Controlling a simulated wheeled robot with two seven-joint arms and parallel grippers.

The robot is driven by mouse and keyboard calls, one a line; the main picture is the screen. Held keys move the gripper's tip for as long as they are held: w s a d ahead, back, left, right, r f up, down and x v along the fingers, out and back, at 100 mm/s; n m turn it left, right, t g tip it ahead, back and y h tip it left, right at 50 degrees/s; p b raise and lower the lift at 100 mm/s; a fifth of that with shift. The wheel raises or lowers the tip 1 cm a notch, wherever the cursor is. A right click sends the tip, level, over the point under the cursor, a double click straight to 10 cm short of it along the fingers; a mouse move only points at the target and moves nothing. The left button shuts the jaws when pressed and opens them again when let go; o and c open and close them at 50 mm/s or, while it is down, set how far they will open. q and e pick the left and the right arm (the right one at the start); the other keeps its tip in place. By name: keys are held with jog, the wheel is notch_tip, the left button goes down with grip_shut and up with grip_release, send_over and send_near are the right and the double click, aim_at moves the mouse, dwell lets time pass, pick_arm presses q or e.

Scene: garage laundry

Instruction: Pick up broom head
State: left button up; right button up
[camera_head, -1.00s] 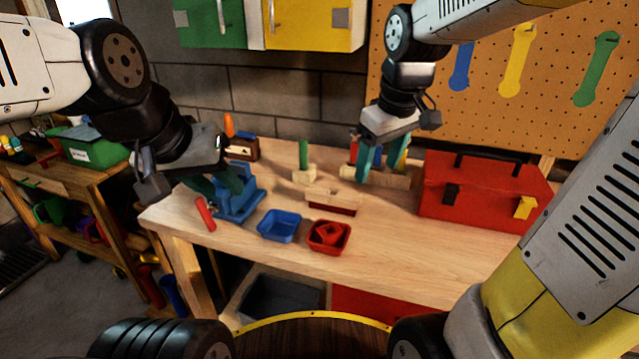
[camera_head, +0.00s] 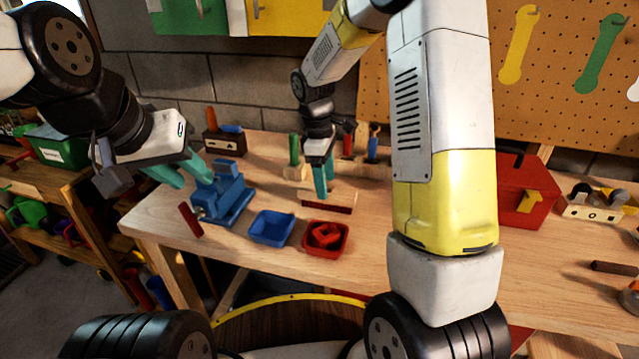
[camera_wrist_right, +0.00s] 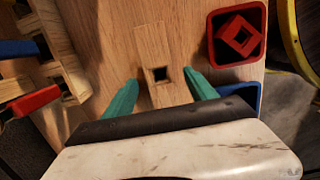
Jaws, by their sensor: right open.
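The broom head is a light wooden block with a red lower part (camera_head: 327,202), lying on the workbench behind the trays. In the right wrist view its wooden top (camera_wrist_right: 158,62) has a dark square hole. My right gripper (camera_head: 321,182) is open, pointing down over the broom head. In the right wrist view its teal fingers (camera_wrist_right: 162,84) stand apart on either side of the block; I cannot tell whether they touch it. My left gripper (camera_head: 185,172) is open and empty beside the blue vise.
A blue vise (camera_head: 222,199), a blue tray (camera_head: 271,228) and a red tray (camera_head: 326,239) with a red part stand on the workbench (camera_head: 170,218). Wooden holders with tools stand behind.

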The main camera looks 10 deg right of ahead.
jog(key=f, duration=0.3)
jog(key=shift+s+d+f, duration=0.1)
jog(key=shift+d+f, duration=0.05)
jog(key=shift+d, duration=0.1)
jog(key=shift+c, duration=0.4)
grip_shut()
